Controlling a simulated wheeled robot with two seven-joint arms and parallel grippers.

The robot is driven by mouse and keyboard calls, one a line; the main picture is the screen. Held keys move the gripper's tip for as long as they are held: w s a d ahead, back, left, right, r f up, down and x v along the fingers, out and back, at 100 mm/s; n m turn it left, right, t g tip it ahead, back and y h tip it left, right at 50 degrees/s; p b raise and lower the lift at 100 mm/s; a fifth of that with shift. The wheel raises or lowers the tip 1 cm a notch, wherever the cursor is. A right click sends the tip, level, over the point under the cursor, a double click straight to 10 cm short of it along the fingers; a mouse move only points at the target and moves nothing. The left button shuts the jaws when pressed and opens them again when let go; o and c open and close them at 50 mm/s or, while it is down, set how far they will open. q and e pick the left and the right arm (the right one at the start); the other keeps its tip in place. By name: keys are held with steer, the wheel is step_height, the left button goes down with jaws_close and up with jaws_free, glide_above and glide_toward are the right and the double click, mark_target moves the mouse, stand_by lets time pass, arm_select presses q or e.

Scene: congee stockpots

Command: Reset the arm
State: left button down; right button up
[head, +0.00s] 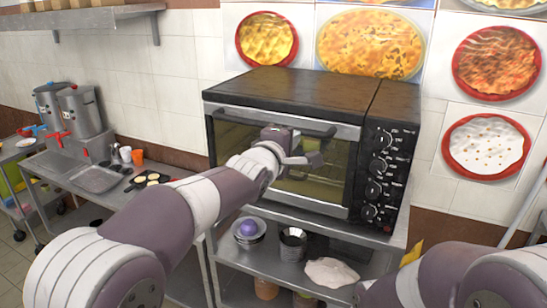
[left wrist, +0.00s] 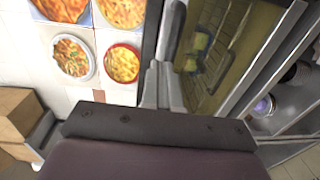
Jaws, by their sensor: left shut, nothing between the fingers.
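My left gripper (head: 316,158) is in front of the black oven's (head: 290,92) glass door, below the door's grey handle (head: 236,114). In the left wrist view its two fingers (left wrist: 163,88) are together with nothing between them. The oven's dark handle (left wrist: 174,30) and glass (left wrist: 212,52) are close to the fingers in that view. The gripper hides part of the door, and I cannot tell whether it touches it. My right arm comes in at the lower right of the head view; its gripper is not visible.
Steel stockpots (head: 80,110) and a pan (head: 148,181) stand on the counter at left. Food pictures hang behind the oven.

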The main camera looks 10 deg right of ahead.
arm_select(q)
steer(key=s+a+m+b, duration=0.2)
steer(key=s+a, duration=0.1)
steer(key=s, duration=0.2)
steer(key=s+a+f+m+g+y, duration=0.2)
steer(key=s+a+f+m+g, duration=0.15)
steer(key=f, duration=0.55)
steer(key=s+a+f+m+g+y+b, duration=0.1)
steer(key=s+a+f+m+g+y, duration=0.15)
steer(key=a+f, duration=0.4)
steer(key=s+a+f+m+g+y, duration=0.2)
steer(key=s+f+m, duration=0.2)
steer(key=f, duration=0.7)
steer(key=s+a+f+g+y+b, duration=0.2)
steer(key=s+a+f+g, duration=0.3)
steer(key=s+a+f, duration=0.6)
steer(key=s+a, duration=0.1)
steer(key=s, duration=0.3)
steer(key=shift+a+g+b, duration=0.3)
steer(key=shift+b, duration=0.05)
arm_select(e)
step_height(320, 180, down, 7)
steer(key=shift+w+d, duration=0.4)
steer(key=shift+w, duration=0.05)
arm_select(q)
steer(key=shift+s+r, duration=0.1)
arm_select(e)
steer(key=shift+r, duration=0.1)
